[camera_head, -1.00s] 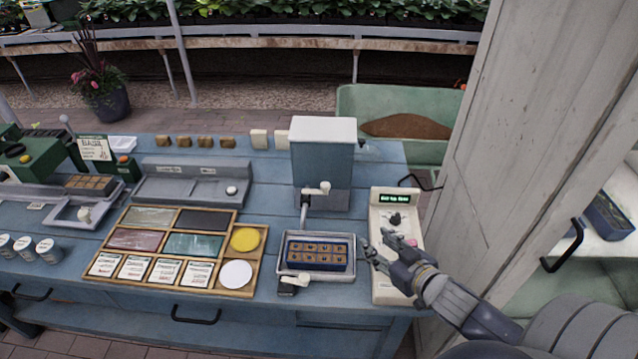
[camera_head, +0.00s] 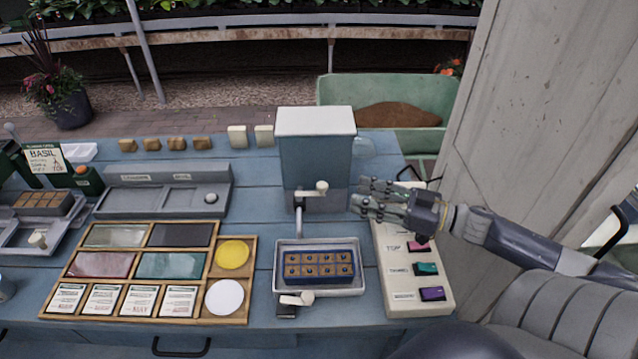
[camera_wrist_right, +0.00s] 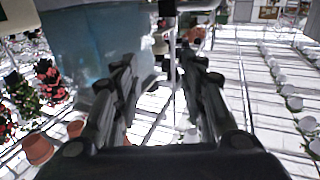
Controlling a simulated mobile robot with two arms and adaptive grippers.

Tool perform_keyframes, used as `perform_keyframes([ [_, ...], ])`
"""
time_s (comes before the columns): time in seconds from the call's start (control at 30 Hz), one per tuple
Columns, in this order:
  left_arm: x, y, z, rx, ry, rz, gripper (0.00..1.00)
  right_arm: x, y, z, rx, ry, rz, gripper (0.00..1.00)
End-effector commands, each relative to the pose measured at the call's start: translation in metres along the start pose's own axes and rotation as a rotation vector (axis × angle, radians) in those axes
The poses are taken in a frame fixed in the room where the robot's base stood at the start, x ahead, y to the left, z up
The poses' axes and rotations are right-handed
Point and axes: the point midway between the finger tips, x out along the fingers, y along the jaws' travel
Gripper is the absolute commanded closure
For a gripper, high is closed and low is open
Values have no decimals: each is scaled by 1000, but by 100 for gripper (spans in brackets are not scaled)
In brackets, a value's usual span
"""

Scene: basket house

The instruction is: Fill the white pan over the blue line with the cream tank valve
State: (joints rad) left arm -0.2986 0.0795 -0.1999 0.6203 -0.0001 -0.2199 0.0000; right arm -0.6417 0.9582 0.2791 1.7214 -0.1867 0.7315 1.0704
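The white pan (camera_head: 330,293) sits at the bench front, holding a dark blue tray (camera_head: 320,281) of brown blocks. I cannot make out a blue line or any water level in it. Behind it stands the blue tank (camera_head: 315,160) with a white lid. The cream tank valve (camera_head: 321,187) is on the tank's lower front, above a grey spout (camera_head: 299,222). My right gripper (camera_head: 361,196) is open and empty, just right of the valve and apart from it, fingers pointing left. The wrist view shows its spread fingers (camera_wrist_right: 157,65) and the tank. My left gripper is not in view.
A cream control panel (camera_head: 420,304) with coloured buttons lies under my right gripper. Another cream lever (camera_head: 298,298) is at the pan's front edge. A wooden sorter (camera_head: 245,285) with coloured panels is at left. A pale wooden wall (camera_head: 540,130) stands at right.

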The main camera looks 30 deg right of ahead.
Motion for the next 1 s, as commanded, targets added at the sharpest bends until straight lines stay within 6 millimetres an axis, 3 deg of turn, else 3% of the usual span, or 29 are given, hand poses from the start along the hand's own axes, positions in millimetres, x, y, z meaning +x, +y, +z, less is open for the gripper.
perform_keyframes([
  [0.7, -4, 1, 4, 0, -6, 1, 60, 84, 1, -2, -3, 2, 3, 61],
  [1.0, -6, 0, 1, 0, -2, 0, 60, 103, 1, -1, -1, 1, 3, 61],
])
